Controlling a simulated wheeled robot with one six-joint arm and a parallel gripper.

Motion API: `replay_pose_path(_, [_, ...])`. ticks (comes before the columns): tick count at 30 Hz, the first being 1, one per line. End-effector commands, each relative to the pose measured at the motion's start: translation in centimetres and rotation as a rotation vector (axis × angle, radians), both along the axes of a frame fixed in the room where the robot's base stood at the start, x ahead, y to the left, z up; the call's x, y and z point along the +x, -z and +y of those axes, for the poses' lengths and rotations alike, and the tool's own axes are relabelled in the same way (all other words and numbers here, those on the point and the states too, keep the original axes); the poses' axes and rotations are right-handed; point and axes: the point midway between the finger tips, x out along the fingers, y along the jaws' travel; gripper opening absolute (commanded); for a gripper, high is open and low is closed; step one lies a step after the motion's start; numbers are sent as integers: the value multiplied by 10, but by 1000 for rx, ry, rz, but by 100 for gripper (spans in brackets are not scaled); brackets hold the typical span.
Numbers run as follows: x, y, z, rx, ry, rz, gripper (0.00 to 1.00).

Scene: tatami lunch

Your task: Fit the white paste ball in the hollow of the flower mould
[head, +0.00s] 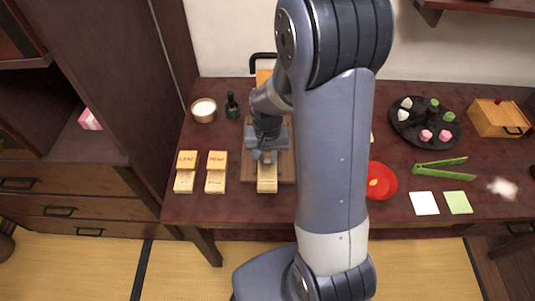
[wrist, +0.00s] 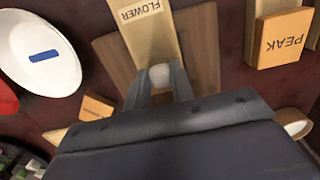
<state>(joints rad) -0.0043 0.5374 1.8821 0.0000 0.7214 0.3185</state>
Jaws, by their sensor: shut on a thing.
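The white paste ball (wrist: 160,76) sits between the two fingertips of my gripper (wrist: 160,84) in the wrist view. My gripper is shut on it. The pale wooden mould labelled FLOWER (wrist: 150,38) lies just beyond and beneath the ball, on a brown wooden board (wrist: 200,47). I see no hollow; the ball and fingers cover that part, and I cannot tell whether the ball touches the mould. In the head view my gripper (head: 265,157) points down over the board (head: 284,168), and the front of the mould (head: 267,185) shows below it. The ball is hidden there.
The LEAF mould (head: 187,160) and PEAK mould (head: 216,160) stand left of the board. A white-filled bowl (head: 204,110) and a dark bottle (head: 232,106) are behind them. To the right are a red dish (head: 388,181), green tongs (head: 440,173) and a black tray (head: 408,128).

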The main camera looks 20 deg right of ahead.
Motion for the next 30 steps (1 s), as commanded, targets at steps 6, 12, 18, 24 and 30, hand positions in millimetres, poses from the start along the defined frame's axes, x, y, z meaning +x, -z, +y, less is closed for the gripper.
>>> replay_pose_path(6, [0, 1, 0, 0, 0, 0, 2])
replay_pose_path(12, [0, 1, 0, 0, 0, 0, 32])
replay_pose_path(18, [0, 1, 0, 0, 0, 0, 48])
replay_pose_path(24, [0, 1, 0, 0, 0, 0, 48])
replay_pose_path(30, [0, 1, 0, 0, 0, 0, 48])
